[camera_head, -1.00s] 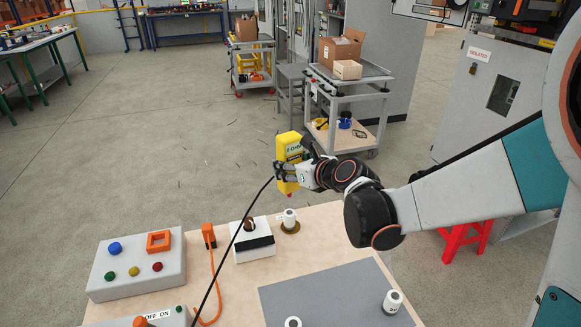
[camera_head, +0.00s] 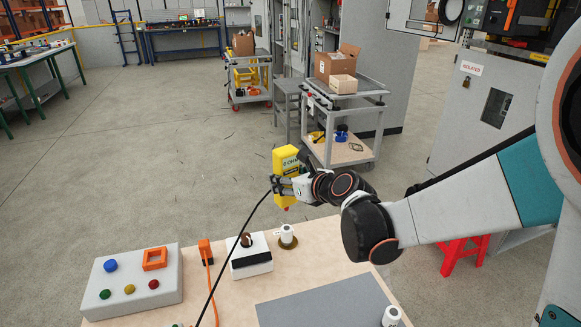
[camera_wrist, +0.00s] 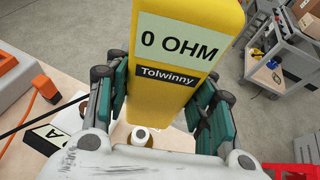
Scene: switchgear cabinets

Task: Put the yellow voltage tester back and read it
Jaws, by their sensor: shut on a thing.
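The yellow voltage tester (camera_head: 287,172) is held upright in my gripper (camera_head: 279,186), above the far edge of the wooden workbench (camera_head: 345,236). In the wrist view, the fingers (camera_wrist: 160,105) close on both sides of the tester (camera_wrist: 165,85). Its pale label reads "0 OHM", with "Tolwinny" on a dark strip below. A black cable runs from the tester down across the bench.
A grey panel (camera_head: 125,295) with coloured buttons and an orange square frame sits at the left. An orange plug (camera_head: 205,250) with its cable stands beside the white block. A grey mat (camera_head: 325,295) covers the front right. A grey cart (camera_head: 345,110) stands behind.

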